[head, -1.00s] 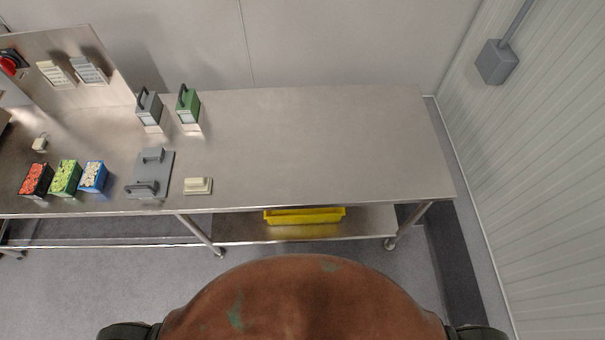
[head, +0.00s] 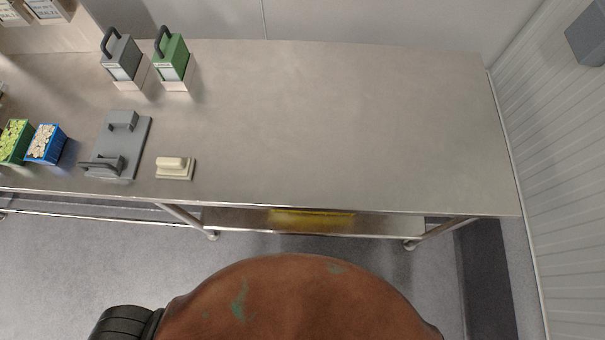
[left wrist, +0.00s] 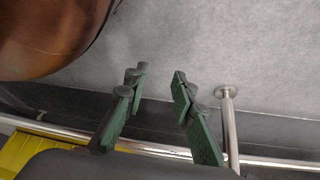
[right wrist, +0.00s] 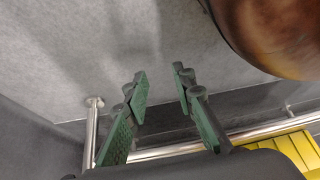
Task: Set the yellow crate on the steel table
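The yellow crate (head: 312,219) sits on the lower shelf under the steel table (head: 330,130), mostly hidden by the table's front edge in the head view. Part of the crate also shows at the lower left of the left wrist view (left wrist: 28,152) and at the lower right of the right wrist view (right wrist: 298,150). My left gripper (left wrist: 158,75) is open and empty, with floor behind its fingers. My right gripper (right wrist: 158,72) is open and empty too. Neither gripper shows in the head view. Both are apart from the crate.
The table's middle and right are bare. On its left stand a grey handled block (head: 121,60), a green handled block (head: 171,60), a grey plate with handles (head: 120,145), a cream block (head: 175,168), and blue (head: 46,144) and green (head: 14,142) bins. A wall closes the right side.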

